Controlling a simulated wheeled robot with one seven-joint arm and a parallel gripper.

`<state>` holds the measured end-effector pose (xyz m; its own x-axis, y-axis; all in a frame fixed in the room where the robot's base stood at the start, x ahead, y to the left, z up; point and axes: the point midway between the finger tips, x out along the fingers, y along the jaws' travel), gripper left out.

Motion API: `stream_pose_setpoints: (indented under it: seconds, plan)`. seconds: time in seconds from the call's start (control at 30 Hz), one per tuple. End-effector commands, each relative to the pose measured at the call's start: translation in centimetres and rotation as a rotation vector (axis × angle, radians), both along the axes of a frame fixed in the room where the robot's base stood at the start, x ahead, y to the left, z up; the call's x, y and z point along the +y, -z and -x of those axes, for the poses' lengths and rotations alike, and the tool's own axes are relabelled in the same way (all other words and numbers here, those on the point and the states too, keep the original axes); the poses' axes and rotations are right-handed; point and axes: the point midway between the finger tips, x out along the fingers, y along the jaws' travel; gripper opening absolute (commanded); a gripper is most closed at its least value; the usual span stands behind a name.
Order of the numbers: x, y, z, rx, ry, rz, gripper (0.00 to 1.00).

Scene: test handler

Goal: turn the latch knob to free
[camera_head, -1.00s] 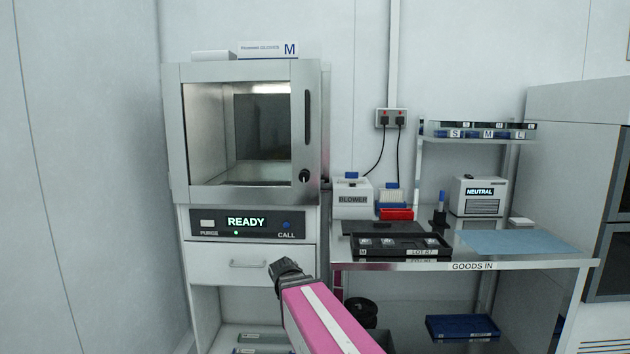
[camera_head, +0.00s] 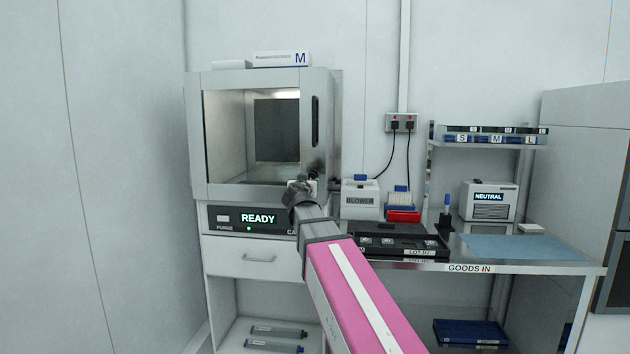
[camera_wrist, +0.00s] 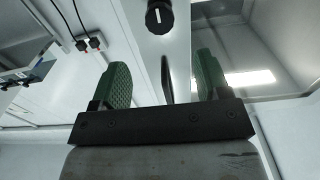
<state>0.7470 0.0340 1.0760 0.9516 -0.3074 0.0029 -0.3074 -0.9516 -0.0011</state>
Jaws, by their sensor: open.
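The latch knob (camera_wrist: 159,17) is black and round with a white mark, at the top of the wrist view on the pale door frame. My gripper (camera_wrist: 160,74) has two green ridged fingers, open and empty. The knob lies beyond the fingertips, apart from them, roughly in line with the space between them. In the head view my gripper (camera_head: 301,187) is in front of the lower right corner of the handler door (camera_head: 312,160) and hides the knob. The door looks shut, and its dark handle (camera_head: 315,121) is above my gripper. The panel reads READY (camera_head: 258,218).
A drawer (camera_head: 250,256) is below the panel. The floor at left looks clear.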

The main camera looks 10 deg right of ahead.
Motion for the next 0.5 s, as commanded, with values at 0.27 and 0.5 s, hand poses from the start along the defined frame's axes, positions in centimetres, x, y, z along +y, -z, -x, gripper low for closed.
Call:
stream_pose_setpoints:
  seconds: [0.27,0.5]
  plan:
    - [-0.9,0.0,-2.7,0.002,0.002,-0.001,0.69]
    - [-2.1,0.0,-6.8,0.002,0.003,-0.001,0.69]
